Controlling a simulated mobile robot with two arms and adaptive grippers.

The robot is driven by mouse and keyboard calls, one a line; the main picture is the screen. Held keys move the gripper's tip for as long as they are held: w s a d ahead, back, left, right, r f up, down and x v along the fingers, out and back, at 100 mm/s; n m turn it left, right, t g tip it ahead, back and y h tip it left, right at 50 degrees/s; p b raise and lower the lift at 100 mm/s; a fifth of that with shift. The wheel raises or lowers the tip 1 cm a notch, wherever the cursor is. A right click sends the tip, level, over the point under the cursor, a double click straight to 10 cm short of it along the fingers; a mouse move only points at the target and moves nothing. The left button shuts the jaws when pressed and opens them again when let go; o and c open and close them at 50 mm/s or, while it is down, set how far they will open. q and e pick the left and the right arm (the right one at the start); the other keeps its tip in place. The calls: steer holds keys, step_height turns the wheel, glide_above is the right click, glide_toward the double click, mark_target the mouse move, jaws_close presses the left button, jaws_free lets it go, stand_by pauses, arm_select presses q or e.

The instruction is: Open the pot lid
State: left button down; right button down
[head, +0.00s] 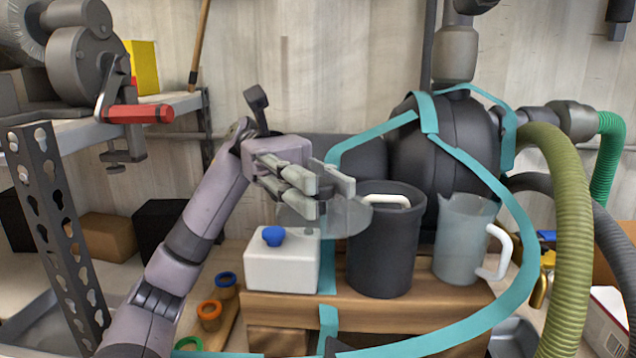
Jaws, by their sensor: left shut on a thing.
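The dark grey pot (380,255) stands upright on the wooden stand, right of centre. A white handle (387,200) shows at its top; I cannot tell what it is fixed to. A clear round lid (345,219) is at my left gripper, above and left of the pot, its right edge overlapping the pot in the picture. My left gripper (333,197) comes in from the left and is shut on the lid; its fingers hide the place of contact. My right gripper is out of view.
A white box with a blue knob (281,266) stands left of the pot, under the lid. A translucent jug (459,245) with a white handle stands close on the right. Teal strapping (505,185) and a thick green hose (567,240) bound the right side.

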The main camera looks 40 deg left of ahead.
arm_select(q)
steer(key=c, duration=1.7)
jaws_free()
steer(key=shift+f, duration=0.25)
steer(key=o, duration=0.4)
steer(key=shift+r, duration=0.15)
steer(key=v, duration=1.2)
steer(key=shift+c, duration=0.5)
